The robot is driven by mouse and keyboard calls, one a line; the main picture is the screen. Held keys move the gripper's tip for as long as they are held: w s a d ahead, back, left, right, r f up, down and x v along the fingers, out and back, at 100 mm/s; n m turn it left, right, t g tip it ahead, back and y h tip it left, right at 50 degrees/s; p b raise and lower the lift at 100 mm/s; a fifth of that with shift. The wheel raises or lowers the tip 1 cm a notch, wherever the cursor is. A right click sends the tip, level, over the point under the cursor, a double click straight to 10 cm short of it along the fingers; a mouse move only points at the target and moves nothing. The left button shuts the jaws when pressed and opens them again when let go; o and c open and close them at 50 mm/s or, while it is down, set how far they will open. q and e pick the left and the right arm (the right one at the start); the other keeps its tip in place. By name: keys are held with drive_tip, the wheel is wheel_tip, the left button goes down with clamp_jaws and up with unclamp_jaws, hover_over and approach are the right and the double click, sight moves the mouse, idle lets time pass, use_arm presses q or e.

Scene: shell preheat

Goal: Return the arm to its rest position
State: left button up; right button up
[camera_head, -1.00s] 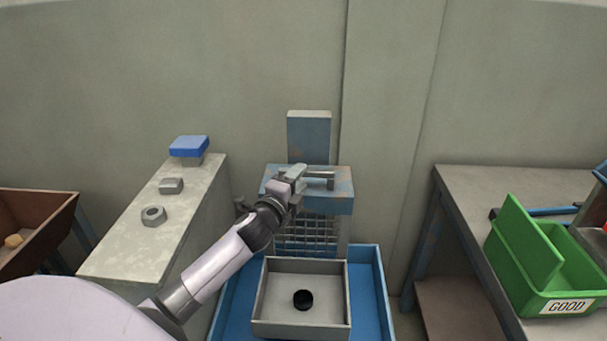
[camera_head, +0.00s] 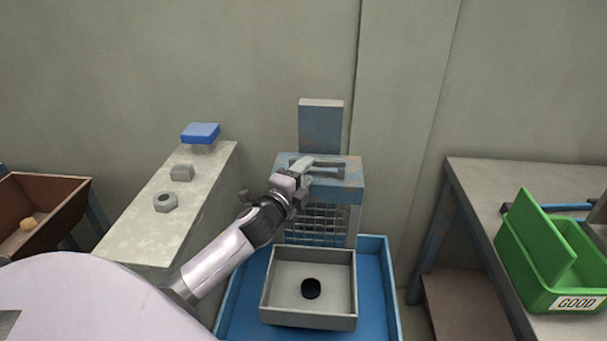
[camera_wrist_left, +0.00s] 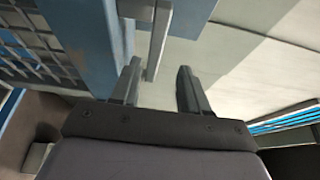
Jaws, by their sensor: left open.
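My left arm comes in from the lower left in the head view, and its gripper (camera_head: 300,170) is at the top of the blue machine (camera_head: 351,187), by a grey bar handle (camera_head: 326,162). In the left wrist view my left gripper (camera_wrist_left: 158,85) is open, with its two dark fingers apart and nothing held between them. A grey bar (camera_wrist_left: 158,38) is just beyond the fingertips there, close to the left finger. I cannot tell whether they touch. My right gripper is not in view.
A grey tray (camera_head: 310,321) with a black round piece (camera_head: 311,288) stands in a blue tray (camera_head: 384,270). A pale bench (camera_head: 150,215) on the left bears nuts and a blue-topped block (camera_head: 201,133). A green GOOD bin (camera_head: 545,250) is right; a brown bin (camera_head: 62,215) is far left.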

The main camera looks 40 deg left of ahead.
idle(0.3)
use_arm(q)
drive_tip(key=s+d+f+n+g+h, duration=0.2)
drive_tip(key=s+d+f+n, duration=0.5)
drive_tip(key=s, duration=0.6)
drive_tip(key=s+d+f+n+g+h+p, duration=0.1)
drive_tip(key=s+d+f+n+g+h, duration=0.2)
drive_tip(key=s+d+f, duration=0.8)
drive_tip(key=s+f+n+g, duration=0.2)
drive_tip(key=s+f+n, duration=0.1)
drive_tip(key=n, duration=0.1)
drive_tip(key=shift+d+f, duration=0.2)
drive_tip(key=shift+d, duration=0.15)
